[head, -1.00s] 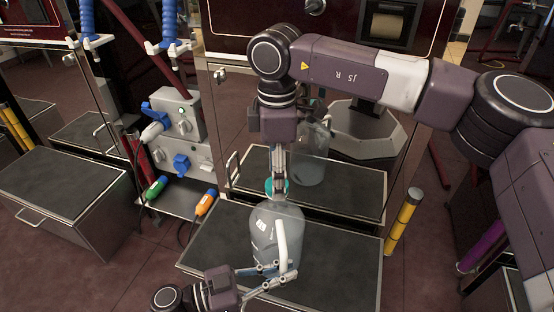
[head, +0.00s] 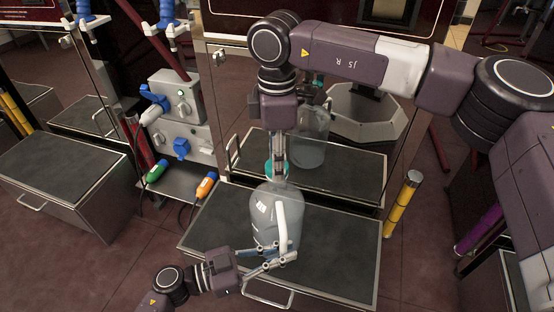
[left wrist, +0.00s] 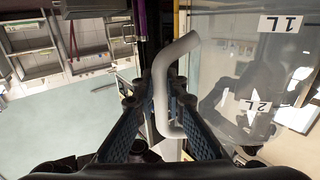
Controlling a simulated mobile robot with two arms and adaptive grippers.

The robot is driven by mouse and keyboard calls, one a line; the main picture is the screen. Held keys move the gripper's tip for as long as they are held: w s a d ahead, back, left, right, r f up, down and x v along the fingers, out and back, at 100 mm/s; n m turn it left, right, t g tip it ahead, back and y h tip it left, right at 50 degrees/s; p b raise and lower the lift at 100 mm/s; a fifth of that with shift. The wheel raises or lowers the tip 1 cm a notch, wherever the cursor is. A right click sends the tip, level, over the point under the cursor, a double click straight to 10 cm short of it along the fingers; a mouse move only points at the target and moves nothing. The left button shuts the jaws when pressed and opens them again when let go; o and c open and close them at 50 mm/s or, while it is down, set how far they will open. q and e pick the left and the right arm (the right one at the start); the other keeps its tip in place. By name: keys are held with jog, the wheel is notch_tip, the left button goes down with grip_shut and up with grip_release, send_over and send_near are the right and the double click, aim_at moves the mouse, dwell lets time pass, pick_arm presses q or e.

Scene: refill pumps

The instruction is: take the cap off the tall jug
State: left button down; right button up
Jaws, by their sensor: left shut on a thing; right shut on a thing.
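The tall jug (head: 264,212) is a clear, greyish container standing upright on the dark-topped bench, with a white handle (head: 282,222) on its right side. Its teal cap (head: 269,169) sits at the jug's neck, partly covered by my right gripper (head: 278,163). The right gripper points down from above and is shut on the cap. My left gripper (head: 288,252) comes from the lower left and is shut on the handle. In the left wrist view the handle (left wrist: 163,85) is between the left fingers (left wrist: 168,105), with the jug's wall (left wrist: 225,50) to the right.
The bench (head: 345,250) has free room right of the jug. A glossy cabinet panel behind seems to mirror the jug and bench. A yellow post (head: 402,205) stands right. A panel with blue connectors (head: 182,130) and green and orange plugs (head: 206,186) is left.

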jog(key=n, duration=0.7)
jog(key=shift+n, duration=0.4)
jog(key=n, duration=0.3)
jog(key=shift+n, duration=0.3)
jog(key=n, duration=0.3)
jog(key=shift+n, duration=0.3)
jog(key=n, duration=0.7)
jog(key=shift+r, duration=0.1)
jog(key=n, duration=1.9)
jog(key=shift+n, duration=0.4)
jog(key=n, duration=1.2)
